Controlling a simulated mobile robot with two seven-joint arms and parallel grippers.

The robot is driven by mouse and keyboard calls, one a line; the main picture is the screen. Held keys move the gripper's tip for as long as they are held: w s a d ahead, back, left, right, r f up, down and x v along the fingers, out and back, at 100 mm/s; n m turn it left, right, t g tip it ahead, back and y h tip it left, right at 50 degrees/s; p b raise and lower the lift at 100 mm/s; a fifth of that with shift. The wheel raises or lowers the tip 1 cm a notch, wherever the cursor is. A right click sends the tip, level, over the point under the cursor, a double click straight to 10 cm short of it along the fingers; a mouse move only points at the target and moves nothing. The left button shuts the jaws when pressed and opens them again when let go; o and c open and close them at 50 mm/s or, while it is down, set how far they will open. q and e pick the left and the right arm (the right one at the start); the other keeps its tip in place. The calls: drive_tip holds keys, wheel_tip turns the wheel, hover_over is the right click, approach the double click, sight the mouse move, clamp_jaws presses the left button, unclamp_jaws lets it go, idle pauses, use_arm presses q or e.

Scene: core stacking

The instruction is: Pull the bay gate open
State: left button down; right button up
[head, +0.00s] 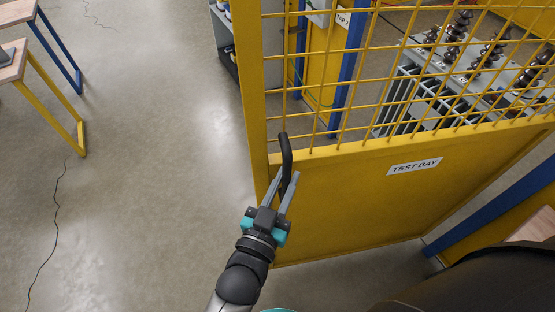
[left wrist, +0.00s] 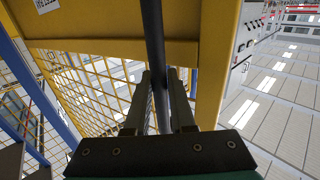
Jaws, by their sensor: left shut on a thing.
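The yellow bay gate (head: 350,205) has a solid lower panel with a "TEST BAY" label and yellow wire mesh (head: 400,60) above. It stands at an angle to the blue post at the right, where its lower far corner meets the post. A black bar handle (head: 286,155) is fixed near its left edge. My left gripper (head: 284,187) is shut on the handle, with a finger on each side. In the left wrist view the handle (left wrist: 153,40) runs down between the fingers (left wrist: 160,80). My right gripper is not in view.
Behind the mesh stands a grey transformer (head: 440,80) with dark insulators. Workbenches (head: 40,75) with blue and yellow legs are at the left. A thin black cable (head: 55,215) lies on the floor.

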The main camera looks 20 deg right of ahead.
use_arm(q)
drive_tip(key=shift+s, duration=0.8)
drive_tip(key=c, duration=0.8)
unclamp_jaws()
drive_tip(key=shift+o, duration=0.2)
drive_tip(key=v, duration=1.5)
